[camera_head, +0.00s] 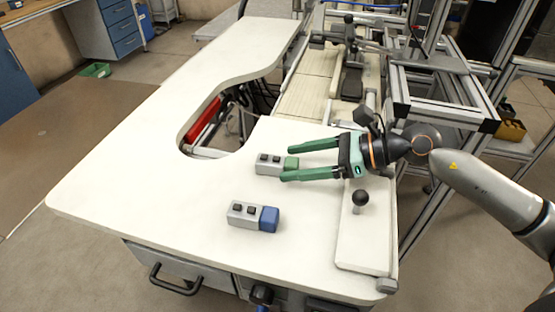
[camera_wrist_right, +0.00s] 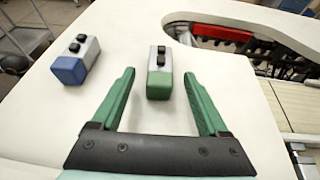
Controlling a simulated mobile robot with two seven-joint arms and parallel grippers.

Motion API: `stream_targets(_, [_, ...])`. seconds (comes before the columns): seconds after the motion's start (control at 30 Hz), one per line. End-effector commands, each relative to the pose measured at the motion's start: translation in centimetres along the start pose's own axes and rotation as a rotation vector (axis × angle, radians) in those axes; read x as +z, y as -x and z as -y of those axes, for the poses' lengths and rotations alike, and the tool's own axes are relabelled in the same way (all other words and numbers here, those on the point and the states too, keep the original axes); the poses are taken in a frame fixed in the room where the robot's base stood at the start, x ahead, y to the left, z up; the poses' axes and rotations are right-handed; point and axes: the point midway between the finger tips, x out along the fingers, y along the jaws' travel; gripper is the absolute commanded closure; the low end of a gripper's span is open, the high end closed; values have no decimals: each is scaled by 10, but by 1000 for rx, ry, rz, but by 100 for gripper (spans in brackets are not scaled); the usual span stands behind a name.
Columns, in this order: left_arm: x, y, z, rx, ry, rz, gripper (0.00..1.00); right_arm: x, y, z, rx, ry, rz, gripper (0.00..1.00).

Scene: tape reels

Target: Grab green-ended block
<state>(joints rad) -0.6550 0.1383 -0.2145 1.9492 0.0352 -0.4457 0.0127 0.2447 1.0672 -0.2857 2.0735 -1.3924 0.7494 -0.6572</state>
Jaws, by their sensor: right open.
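The green-ended block (camera_head: 268,164), grey with black buttons and a green end, lies on the white table. My right gripper (camera_head: 283,161) is open, and its two green fingers reach from the right toward the block's green end. In the right wrist view the block (camera_wrist_right: 160,73) shows ahead, between the lines of the fingers, its green end facing the gripper (camera_wrist_right: 160,82). I cannot tell how high the fingers are above the table. My left gripper is not in view.
A blue-ended grey block (camera_head: 254,216) lies nearer the table's front, left of the gripper. A black knob (camera_head: 360,198) stands on a raised plate at the right. The white table (camera_head: 130,165) is clear on its left. A curved cutout lies behind the green-ended block.

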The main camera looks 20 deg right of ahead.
Motion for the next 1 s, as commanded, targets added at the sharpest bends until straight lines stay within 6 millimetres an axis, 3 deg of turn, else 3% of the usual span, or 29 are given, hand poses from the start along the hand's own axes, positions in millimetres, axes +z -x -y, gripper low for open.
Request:
stream_targets(0.13, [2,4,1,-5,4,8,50,1,-15,0,1,-1,2,22])
stream_targets(0.43, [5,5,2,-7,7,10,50,-1,-19,0,-1,-1,-2,22])
stream_targets(1.0, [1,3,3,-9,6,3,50,-1,-18,0,0,-1,-1,87])
